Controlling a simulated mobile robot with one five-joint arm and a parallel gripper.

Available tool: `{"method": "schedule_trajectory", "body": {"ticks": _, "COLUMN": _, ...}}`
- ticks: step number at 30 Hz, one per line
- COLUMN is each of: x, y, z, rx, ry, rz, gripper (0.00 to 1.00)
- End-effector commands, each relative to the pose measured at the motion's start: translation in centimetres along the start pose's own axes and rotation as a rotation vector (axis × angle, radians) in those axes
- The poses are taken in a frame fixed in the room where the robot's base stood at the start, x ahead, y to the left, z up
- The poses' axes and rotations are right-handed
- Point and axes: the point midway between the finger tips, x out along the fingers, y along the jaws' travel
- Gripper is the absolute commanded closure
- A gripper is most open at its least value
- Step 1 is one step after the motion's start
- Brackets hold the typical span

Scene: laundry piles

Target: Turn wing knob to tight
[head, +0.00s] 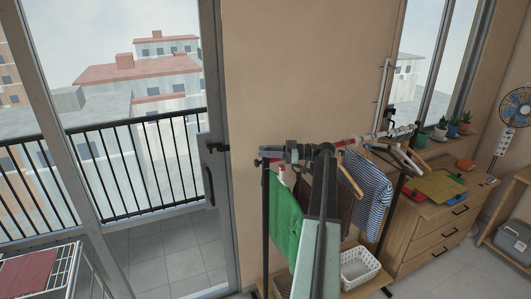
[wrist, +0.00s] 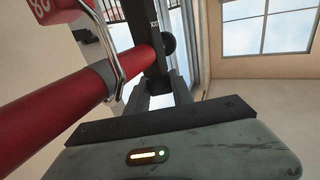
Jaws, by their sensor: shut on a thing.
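The garment rack's red rail (wrist: 60,115) runs across the left of the wrist view to a dark upright post (wrist: 147,35). A round black end (wrist: 168,44) shows beside the post. My gripper (wrist: 165,85) has its two grey fingers at the post, below the rail, shut on the wing knob. The knob itself is mostly hidden between the fingers, so its angle cannot be told. In the head view my gripper (head: 272,153) is at the left end of the rack's rail, by the top of the left post (head: 265,205).
A green cloth (head: 283,215) and a striped shirt (head: 368,185) hang from the rail. A white basket (head: 360,267) stands low on the rack. A wooden dresser (head: 430,240) stands to the right, a drying rack (head: 50,265) at the lower left. A metal hook (wrist: 112,60) hangs on the rail.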

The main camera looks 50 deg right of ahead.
Motion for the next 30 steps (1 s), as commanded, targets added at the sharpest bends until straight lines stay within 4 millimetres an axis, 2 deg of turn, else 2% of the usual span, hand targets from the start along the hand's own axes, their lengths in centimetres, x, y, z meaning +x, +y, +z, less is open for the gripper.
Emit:
{"method": "schedule_trajectory", "body": {"ticks": 1, "x": 0.04, "y": 0.49, "z": -0.06, "rx": 0.0, "ry": 0.002, "rz": -0.03, "gripper": 1.0}}
{"method": "schedule_trajectory", "body": {"ticks": 12, "x": 0.09, "y": 0.2, "z": -0.07, "rx": 0.0, "ry": 0.003, "rz": -0.186, "gripper": 1.0}}
{"method": "schedule_trajectory", "body": {"ticks": 29, "x": 0.09, "y": 0.05, "z": -0.08, "rx": -0.001, "ry": 0.003, "rz": -0.212, "gripper": 1.0}}
{"method": "schedule_trajectory", "body": {"ticks": 30, "x": 0.09, "y": 0.05, "z": -0.08, "rx": -0.001, "ry": 0.003, "rz": -0.212, "gripper": 0.64}}
